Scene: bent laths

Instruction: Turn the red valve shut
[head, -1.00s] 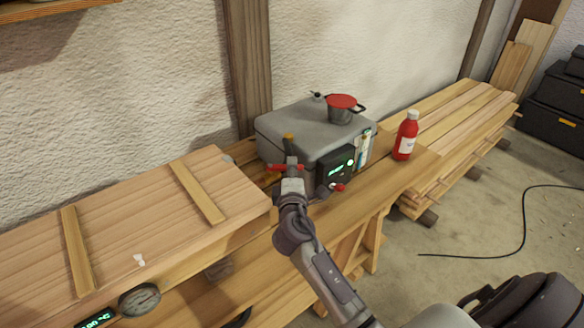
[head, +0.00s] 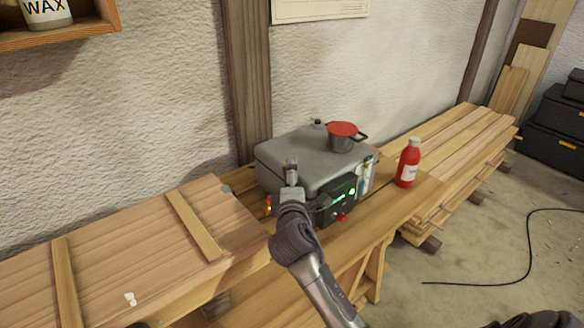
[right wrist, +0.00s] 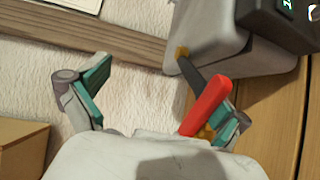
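The red valve handle (right wrist: 206,104) shows in the right wrist view as a tilted red bar with brass (right wrist: 206,132) at its lower end. A dark pipe beside it runs to the grey steam box. My right gripper (right wrist: 162,108) is open, its two green-padded fingers wide apart. The handle lies close by the right-hand finger and partly covers it; I cannot tell whether they touch. In the head view my right gripper (head: 291,172) is in front of the grey box (head: 300,160), and only a small red and yellow bit shows to its left. My left gripper is not in view.
A red-topped pot (head: 342,137) stands on the box, which has a dark panel (head: 336,200) with green lights. A red bottle (head: 408,163) stands to the right on the bench. A plank-topped crate (head: 140,250) is at left. A black cable (head: 530,245) lies on the floor.

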